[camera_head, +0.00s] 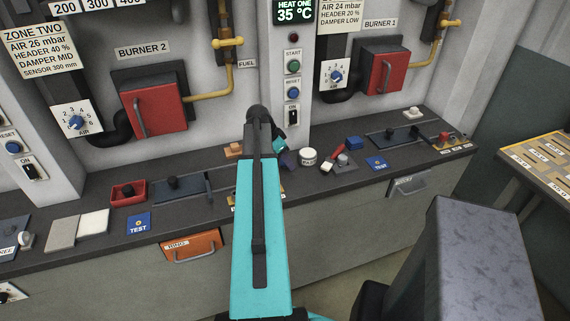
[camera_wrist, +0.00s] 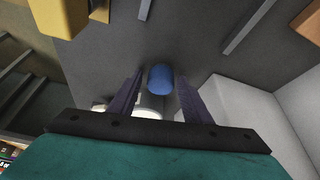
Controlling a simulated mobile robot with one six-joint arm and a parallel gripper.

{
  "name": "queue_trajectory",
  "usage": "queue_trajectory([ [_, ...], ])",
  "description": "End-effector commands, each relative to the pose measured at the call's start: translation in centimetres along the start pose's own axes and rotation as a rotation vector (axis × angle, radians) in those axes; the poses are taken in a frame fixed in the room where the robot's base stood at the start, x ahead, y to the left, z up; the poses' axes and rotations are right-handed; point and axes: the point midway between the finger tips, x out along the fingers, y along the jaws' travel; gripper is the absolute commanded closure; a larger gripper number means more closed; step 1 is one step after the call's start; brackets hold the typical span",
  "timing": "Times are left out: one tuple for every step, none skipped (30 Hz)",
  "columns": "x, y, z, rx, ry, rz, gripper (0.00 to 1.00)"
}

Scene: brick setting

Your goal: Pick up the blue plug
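A blue plug (camera_wrist: 160,79) with a rounded outline shows in the wrist view, between and just beyond the fingertips. My gripper (camera_wrist: 160,90) is open, with one dark finger on each side of the plug. Gaps show on both sides, so neither finger visibly touches it. In the head view my gripper (camera_head: 288,159) is low over the counter, mostly behind my arm. I cannot clearly make out the plug there; my arm and gripper seem to hide it.
A white round jar (camera_head: 308,156) stands close right of my gripper, with a red-handled item (camera_head: 339,151) and a blue block (camera_head: 354,143) beyond. An orange block (camera_head: 234,150) lies left. The counter (camera_head: 330,181) backs onto a panel with red burner boxes (camera_head: 155,108).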

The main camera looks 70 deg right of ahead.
Motion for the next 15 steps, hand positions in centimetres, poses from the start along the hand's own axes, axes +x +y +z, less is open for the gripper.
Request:
queue_trajectory([
  [-0.01,0.0,0.0,0.0,0.0,0.0,0.65],
  [-0.01,-0.01,0.0,0.0,0.0,0.0,0.7],
  [-0.01,-0.01,0.0,0.0,0.0,0.0,0.77],
  [-0.01,0.0,0.0,0.0,0.0,0.0,0.82],
  [-0.01,0.0,0.0,0.0,0.0,0.0,0.87],
  [-0.01,0.0,0.0,0.0,0.0,0.0,0.92],
  [-0.02,-0.01,-0.01,0.0,0.0,0.0,0.92],
  [-0.02,-0.01,-0.01,0.0,0.0,0.0,0.92],
  [-0.02,-0.01,-0.01,0.0,0.0,0.0,0.92],
  [-0.02,-0.01,0.0,0.0,0.0,0.0,0.92],
  [-0.02,-0.01,0.0,0.0,0.0,0.0,0.93],
  [-0.02,-0.01,-0.01,0.0,0.0,0.0,0.93],
  [-0.03,-0.01,-0.01,0.0,0.0,0.0,0.93],
  [-0.04,-0.01,-0.01,0.0,0.0,0.0,0.93],
  [-0.08,-0.01,-0.03,0.0,0.0,0.0,0.93],
])
